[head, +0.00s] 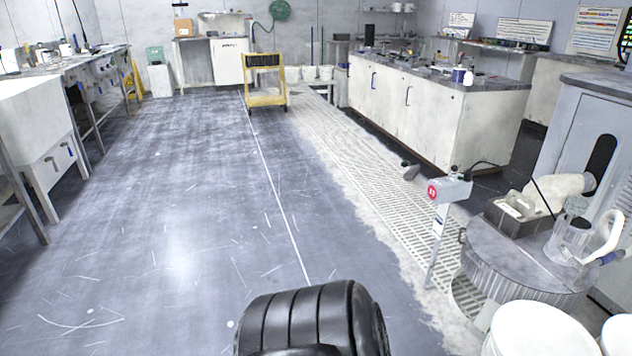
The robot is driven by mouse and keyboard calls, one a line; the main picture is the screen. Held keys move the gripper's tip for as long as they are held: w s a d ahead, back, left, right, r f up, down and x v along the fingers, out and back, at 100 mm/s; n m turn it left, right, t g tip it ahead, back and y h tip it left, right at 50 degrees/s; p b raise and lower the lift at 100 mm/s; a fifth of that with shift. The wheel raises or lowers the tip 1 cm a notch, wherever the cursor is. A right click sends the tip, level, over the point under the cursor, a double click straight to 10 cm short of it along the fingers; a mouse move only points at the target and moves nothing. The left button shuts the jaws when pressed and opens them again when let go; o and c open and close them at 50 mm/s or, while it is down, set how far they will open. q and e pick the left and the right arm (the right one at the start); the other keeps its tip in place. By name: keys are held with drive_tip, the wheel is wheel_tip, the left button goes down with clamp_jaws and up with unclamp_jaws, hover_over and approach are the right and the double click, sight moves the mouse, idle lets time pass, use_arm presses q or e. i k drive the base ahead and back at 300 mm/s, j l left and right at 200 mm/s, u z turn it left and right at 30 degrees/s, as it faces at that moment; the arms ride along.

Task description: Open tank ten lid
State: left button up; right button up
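No tank marked ten and no lid that I can pick out as its own shows in the head view. A pale tub-like tank (36,125) stands at the left edge on a metal frame. A long row of equipment (95,75) with blue and dark handles on its front runs back behind it. Any numbers there are too small to read. Neither of my grippers is in view. A black ribbed part, perhaps mine, shows at the bottom middle.
The dark floor (170,210) is open through the middle and left. A yellow cart (265,98) stands at the back. A white cabinet bench (440,115) stands right of the floor grating (385,190). A grey post box (450,188), round drum (520,260) and white bucket (540,330) crowd the right.

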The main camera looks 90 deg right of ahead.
sight(503, 255)
drive_tip(key=z, duration=3.75)
drive_tip(key=i+l+z, duration=0.1)
drive_tip(key=z, duration=0.2)
drive_tip(key=i+l, duration=0.15)
drive_tip(key=i, duration=0.25)
drive_tip(key=i+l, duration=0.15)
drive_tip(key=i, duration=0.25)
drive_tip(key=i+l, duration=0.1)
drive_tip(key=i, duration=0.3)
